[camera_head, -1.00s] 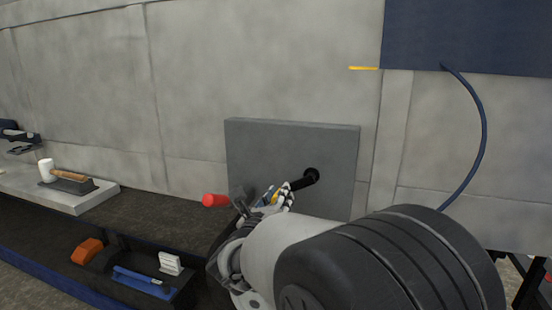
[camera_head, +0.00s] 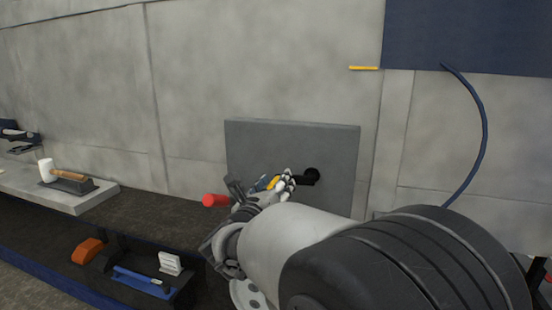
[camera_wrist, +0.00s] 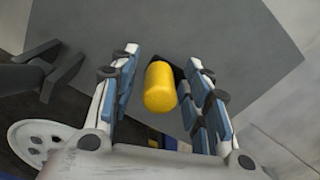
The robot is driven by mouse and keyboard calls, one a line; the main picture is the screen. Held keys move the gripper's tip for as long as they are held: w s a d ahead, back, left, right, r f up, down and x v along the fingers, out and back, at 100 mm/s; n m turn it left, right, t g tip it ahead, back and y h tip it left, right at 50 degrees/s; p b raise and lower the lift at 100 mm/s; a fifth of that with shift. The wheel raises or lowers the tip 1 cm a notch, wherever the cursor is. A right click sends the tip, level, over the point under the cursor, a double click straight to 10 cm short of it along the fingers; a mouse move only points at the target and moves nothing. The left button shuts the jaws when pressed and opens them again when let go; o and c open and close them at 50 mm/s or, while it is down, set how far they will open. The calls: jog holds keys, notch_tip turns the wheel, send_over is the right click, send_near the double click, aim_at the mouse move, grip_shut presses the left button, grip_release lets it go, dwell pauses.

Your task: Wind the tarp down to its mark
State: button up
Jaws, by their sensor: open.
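The dark blue tarp (camera_head: 465,35) hangs at the top right of the head view. Its lower left corner is about level with a yellow mark (camera_head: 364,68) on the wall. A black crank (camera_head: 311,177) comes out of a grey plate (camera_head: 290,145). My gripper (camera_head: 277,183) is at the crank's outer end. In the wrist view, the crank's yellow grip (camera_wrist: 160,88) stands between the spread fingers of my gripper (camera_wrist: 165,95). The fingers are open around it, with a gap on both sides. My own arm hides the lower part of the plate.
A red cylinder (camera_head: 215,200) sticks out left of my gripper. A dark tray (camera_head: 145,285) with an orange block and a blue tool lies below left. A blue hose (camera_head: 483,125) hangs at the right.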

jog(key=b+v, duration=0.3)
jog(key=v, duration=0.4)
jog(key=shift+b, duration=0.35)
